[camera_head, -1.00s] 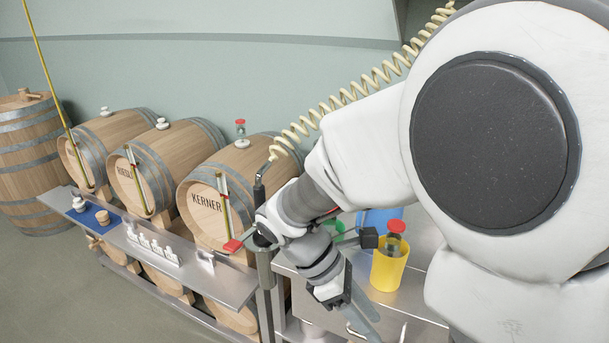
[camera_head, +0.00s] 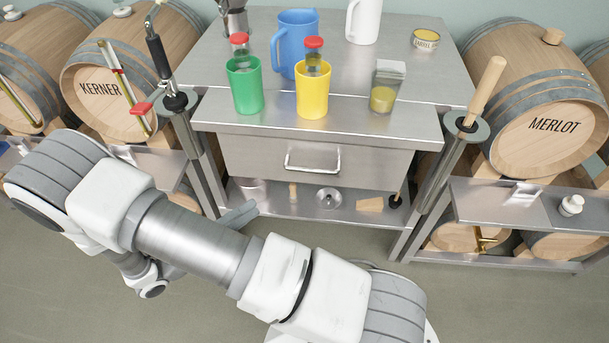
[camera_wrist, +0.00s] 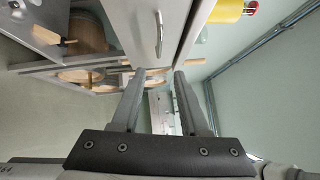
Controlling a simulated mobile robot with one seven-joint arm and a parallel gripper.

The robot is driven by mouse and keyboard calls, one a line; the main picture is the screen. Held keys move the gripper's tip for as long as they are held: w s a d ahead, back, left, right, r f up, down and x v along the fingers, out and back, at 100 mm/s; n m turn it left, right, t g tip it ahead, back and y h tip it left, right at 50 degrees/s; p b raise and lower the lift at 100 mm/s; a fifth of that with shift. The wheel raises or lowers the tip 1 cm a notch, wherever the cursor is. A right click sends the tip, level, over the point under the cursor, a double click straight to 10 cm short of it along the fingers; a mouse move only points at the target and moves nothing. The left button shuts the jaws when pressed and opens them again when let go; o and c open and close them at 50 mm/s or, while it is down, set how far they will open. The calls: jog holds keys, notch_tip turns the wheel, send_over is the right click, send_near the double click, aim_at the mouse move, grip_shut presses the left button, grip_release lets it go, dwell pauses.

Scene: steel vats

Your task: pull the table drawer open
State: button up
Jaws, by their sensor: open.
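The steel table (camera_head: 365,60) stands in the middle of the head view. Its drawer (camera_head: 250,155) is shut under the top and has a bar handle (camera_head: 313,166) on its front. In the wrist view the handle (camera_wrist: 158,33) shows beyond the fingertips, on the drawer front (camera_wrist: 135,22). My gripper (camera_wrist: 159,73) is open, with nothing between its fingers. It is apart from the handle. In the head view the gripper is mostly hidden by my arm.
A green cup (camera_head: 246,90), yellow cup (camera_head: 313,95), blue jug (camera_head: 293,40) and glass jar (camera_head: 384,88) stand on the table. Barrels flank it, including the Merlot one (camera_head: 540,95). A lower shelf (camera_head: 270,205) holds small items. The floor in front is open.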

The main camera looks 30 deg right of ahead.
jog(key=b, duration=0.2)
send_near(309, 170)
jog(key=x, duration=1)
jog(key=shift+w+d+f, duration=0.15)
jog(key=shift+f, duration=0.05)
grip_shut()
dwell(1.0)
